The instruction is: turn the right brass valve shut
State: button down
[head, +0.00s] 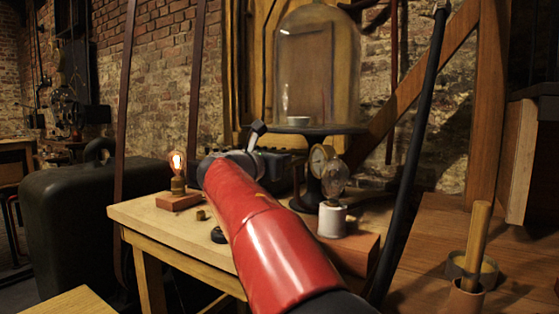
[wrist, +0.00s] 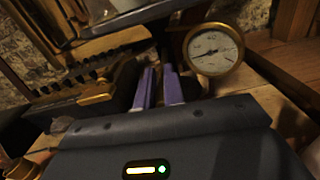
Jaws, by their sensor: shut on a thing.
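My gripper's two purple fingers (wrist: 159,88) stand close together in the wrist view, pointing under the dark round plate. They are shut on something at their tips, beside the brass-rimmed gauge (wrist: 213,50). It appears to be the right brass valve, but the valve is too dark and covered to make out. The same gauge shows in the head view (head: 320,160), under the plate (head: 322,129) that bears a glass bell jar (head: 318,65). In the head view my red arm reaches over the bench and hides the fingers.
A lit bulb on a block (head: 178,188) stands at the bench's left. A clear bulb on a white base (head: 333,208) stands right of my arm. A dark box with a brass bar (wrist: 95,98) lies left of the fingers. A black hose (head: 412,160) hangs at right.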

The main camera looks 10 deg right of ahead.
jog(key=shift+s+d+f+m+b, duration=0.35)
jog(key=shift+m+b, duration=1.25)
jog(key=shift+m, duration=1.3)
jog(key=shift+s+d+f+m+b, duration=0.2)
jog(key=shift+f+m+b, duration=0.3)
jog(key=shift+m+b, duration=1.75)
jog(key=shift+s+d+f+m+b, duration=0.35)
jog(key=shift+m+b, duration=0.6)
jog(key=shift+m, duration=2.6)
jog(key=shift+w+a+f, duration=0.1)
jog(key=c, duration=1.5)
grip_release()
jog(key=v, duration=0.7)
jog(key=shift+s+a+b, duration=0.3)
jog(key=shift+s+b, duration=0.05)
jog(key=shift+b, duration=0.1)
